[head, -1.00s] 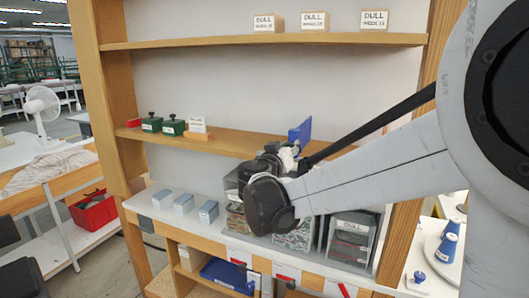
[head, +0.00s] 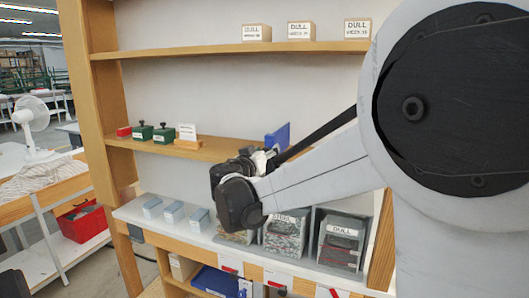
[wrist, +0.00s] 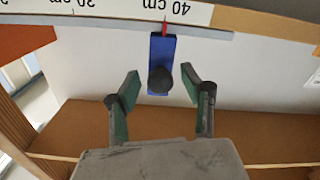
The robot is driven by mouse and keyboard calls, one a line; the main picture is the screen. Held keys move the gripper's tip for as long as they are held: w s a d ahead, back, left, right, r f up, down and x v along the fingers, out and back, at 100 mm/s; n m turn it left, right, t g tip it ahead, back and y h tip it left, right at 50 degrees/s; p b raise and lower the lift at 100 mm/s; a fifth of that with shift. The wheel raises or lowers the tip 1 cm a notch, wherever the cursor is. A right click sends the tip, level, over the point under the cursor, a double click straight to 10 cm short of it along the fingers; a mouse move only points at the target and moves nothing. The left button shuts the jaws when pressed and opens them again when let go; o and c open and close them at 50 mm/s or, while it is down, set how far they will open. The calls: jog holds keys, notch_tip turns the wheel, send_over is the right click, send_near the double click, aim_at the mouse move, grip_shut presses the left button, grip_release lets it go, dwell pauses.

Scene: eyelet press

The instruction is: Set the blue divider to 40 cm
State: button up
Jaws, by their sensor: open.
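The blue divider (wrist: 155,51) is in the wrist view, with a dark round knob (wrist: 160,80) facing me. Its red pointer (wrist: 165,27) meets the ruler strip (wrist: 110,14) beneath the upside-down "40 cm" label; I cannot read the exact mark. My gripper (wrist: 160,84) is open, one green-padded finger on each side of the knob, with visible gaps. In the head view the divider (head: 277,138) stands at the middle shelf, partly hidden by my dark wrist, and my fingers cannot be made out.
The middle shelf (head: 215,150) also holds two green boxes (head: 154,133), a red block (head: 124,131) and a white card (head: 187,132). Labelled blocks (head: 301,31) stand on the top shelf. Several bins (head: 341,243) and small grey boxes (head: 173,212) stand below.

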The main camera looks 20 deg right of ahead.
jog(key=v, duration=1.2)
jog(key=s+d+f+n+g+y+b, duration=0.1)
jog(key=s+d+f+g+y, duration=0.15)
jog(key=s+d+f, duration=0.35)
jog(key=s+d+f+n+g+y+b, duration=0.1)
jog(key=s+d+f+g+y, duration=0.2)
jog(key=s, duration=0.6)
jog(key=s+a+f+n+y, duration=0.1)
jog(key=s+a+f+y, duration=0.2)
jog(key=s+f, duration=0.2)
jog(key=s+a+f+n+g+y+b, duration=0.1)
jog(key=s+a+f+n+y, duration=0.1)
jog(key=s+f, duration=0.4)
jog(key=s+a+y, duration=0.1)
jog(key=s, duration=0.3)
jog(key=shift+a+b, duration=0.3)
jog(key=shift+a, duration=0.05)
